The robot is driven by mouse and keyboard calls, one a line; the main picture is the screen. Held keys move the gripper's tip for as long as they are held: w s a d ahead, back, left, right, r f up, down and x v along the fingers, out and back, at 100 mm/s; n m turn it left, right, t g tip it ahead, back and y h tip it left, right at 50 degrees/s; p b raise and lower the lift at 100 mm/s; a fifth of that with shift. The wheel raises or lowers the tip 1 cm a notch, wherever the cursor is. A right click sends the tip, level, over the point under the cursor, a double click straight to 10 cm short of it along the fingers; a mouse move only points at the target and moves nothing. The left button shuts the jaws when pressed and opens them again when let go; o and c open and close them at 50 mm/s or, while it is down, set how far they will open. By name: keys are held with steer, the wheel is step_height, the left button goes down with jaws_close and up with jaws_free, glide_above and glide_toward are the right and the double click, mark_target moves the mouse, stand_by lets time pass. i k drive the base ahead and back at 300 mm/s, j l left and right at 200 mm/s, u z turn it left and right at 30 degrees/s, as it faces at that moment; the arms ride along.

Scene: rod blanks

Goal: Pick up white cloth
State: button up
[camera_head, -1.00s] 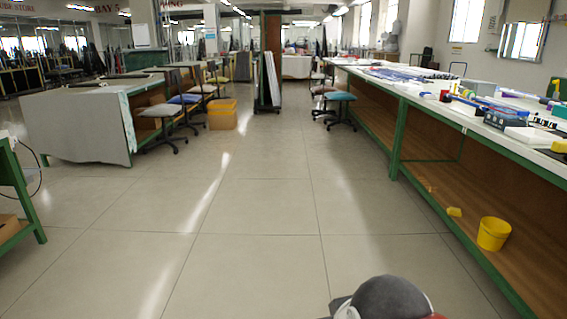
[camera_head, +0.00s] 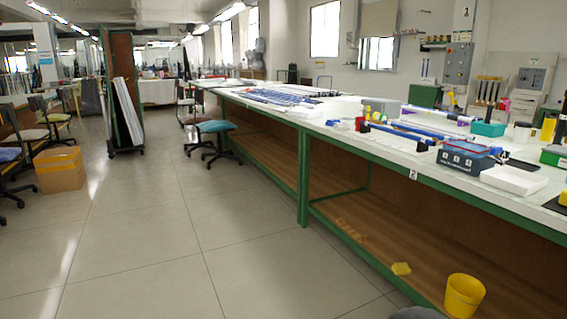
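I cannot pick out a white cloth for certain. A flat white block-shaped item (camera_head: 513,180) lies near the front edge of the long white-topped bench (camera_head: 345,133) on the right; I cannot tell whether it is folded cloth or a box. It sits just right of a dark blue-grey case (camera_head: 464,160). My gripper is not in view. Only a small dark grey rounded piece, likely part of my arm, shows at the bottom edge, below the bench.
The bench top holds blue rods (camera_head: 400,133), a teal box (camera_head: 487,128) and a green box (camera_head: 424,96).

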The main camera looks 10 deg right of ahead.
mark_target(341, 126)
steer(key=i+l+z, duration=0.2)
steer(key=i, duration=0.2)
steer(key=i+l+z, duration=0.15)
steer(key=i, duration=0.3)
steer(key=i+z, duration=0.1)
steer(key=z, duration=0.4)
